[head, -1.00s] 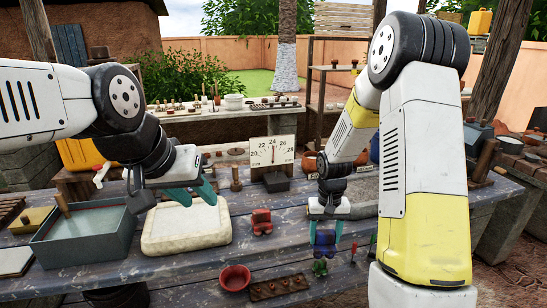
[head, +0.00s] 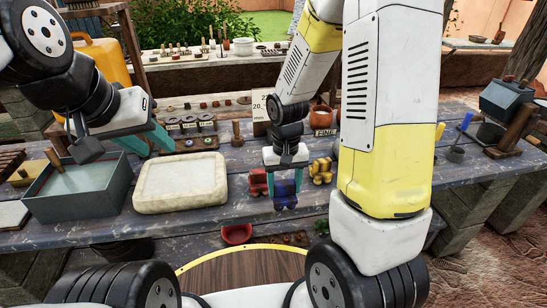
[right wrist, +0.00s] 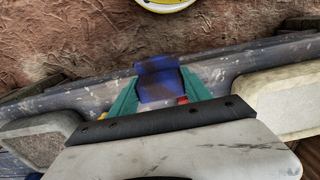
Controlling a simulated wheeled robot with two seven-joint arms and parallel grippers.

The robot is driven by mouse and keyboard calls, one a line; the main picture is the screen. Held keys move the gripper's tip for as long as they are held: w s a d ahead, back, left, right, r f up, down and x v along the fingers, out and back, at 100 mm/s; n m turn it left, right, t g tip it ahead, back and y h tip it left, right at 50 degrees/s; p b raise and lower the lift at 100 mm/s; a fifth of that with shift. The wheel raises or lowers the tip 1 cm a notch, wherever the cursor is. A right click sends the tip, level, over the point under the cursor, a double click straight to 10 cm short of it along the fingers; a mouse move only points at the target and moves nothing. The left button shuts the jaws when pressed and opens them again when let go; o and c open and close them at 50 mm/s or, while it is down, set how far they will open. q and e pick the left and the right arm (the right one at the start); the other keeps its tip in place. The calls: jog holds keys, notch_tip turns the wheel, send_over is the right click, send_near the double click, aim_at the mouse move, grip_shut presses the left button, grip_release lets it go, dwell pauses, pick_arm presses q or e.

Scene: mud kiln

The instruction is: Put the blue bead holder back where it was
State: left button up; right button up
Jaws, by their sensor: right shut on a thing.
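The blue bead holder (head: 285,192) is held between the teal fingers of my right gripper (head: 285,178), which is shut on it. In the right wrist view the blue holder (right wrist: 158,80) sits between the two fingertips, scuffed with brown marks. A red bead holder (head: 258,183) stands just left of it and a yellow one (head: 321,170) just right of it in the head view. I cannot tell whether the blue holder touches the table. My left gripper (head: 160,149) is open and empty, above the table behind the pale slab.
A pale cushion-like slab (head: 180,184) and a grey-blue tray (head: 75,207) fill the left of the table (head: 110,234). A red bowl (head: 236,234) is near the front edge.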

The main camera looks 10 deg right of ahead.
jog(key=shift+w+d+f, duration=0.7)
jog(key=shift+w+f, duration=0.1)
jog(key=shift+w, duration=1.4)
jog(key=shift+w+d+f, duration=0.7)
jog(key=shift+w+f, duration=0.1)
jog(key=shift+w, duration=1.4)
jog(key=shift+w+d+f, duration=0.7)
jog(key=shift+w+f, duration=0.1)
jog(key=shift+w, duration=1.4)
jog(key=shift+f, duration=0.2)
jog(key=o, duration=1.2)
